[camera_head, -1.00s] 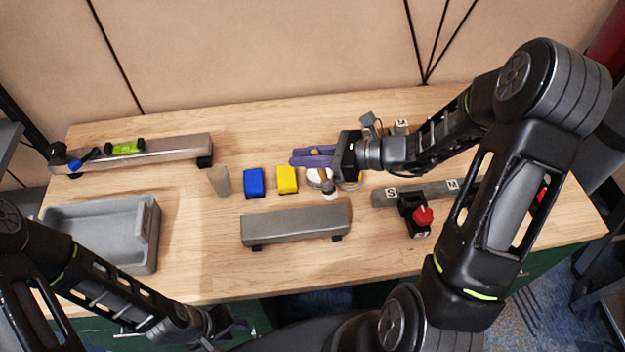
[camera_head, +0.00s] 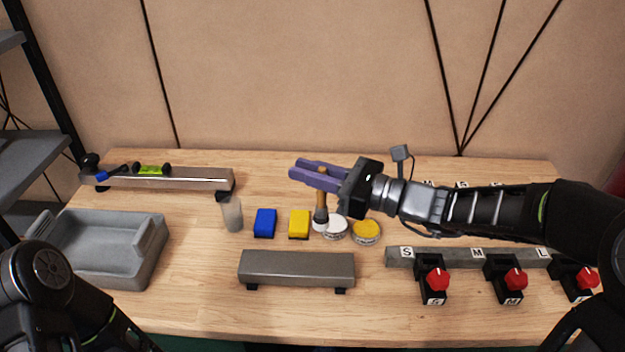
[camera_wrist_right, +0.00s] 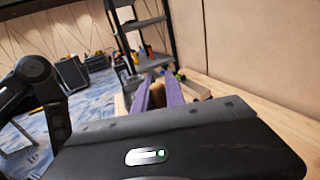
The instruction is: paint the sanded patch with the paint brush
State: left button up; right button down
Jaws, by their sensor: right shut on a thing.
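My right gripper (camera_head: 305,172), with purple fingers, is above the middle of the table and points left. It is shut on the paint brush (camera_head: 322,207), which has a wooden handle and a dark lower part. The brush hangs down from the fingers, near the white tin (camera_head: 335,229); whether it touches the tin or table is unclear. I cannot make out a sanded patch. My left gripper is out of view; only its arm shows at lower left.
A yellow tin (camera_head: 366,233), yellow block (camera_head: 299,223), blue block (camera_head: 264,222) and grey bar (camera_head: 296,267) are nearby. A grey tray (camera_head: 105,275) stands at left. Red-knobbed clamps (camera_head: 437,278) stand at right. The tan wall (camera_head: 290,70) rises behind the table.

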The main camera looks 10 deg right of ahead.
aim_at(322, 199)
jog(key=f+b, duration=0.4)
jog(key=f, duration=0.1)
jog(key=shift+s+d, duration=0.15)
jog(key=shift+s, duration=0.05)
dwell(0.5)
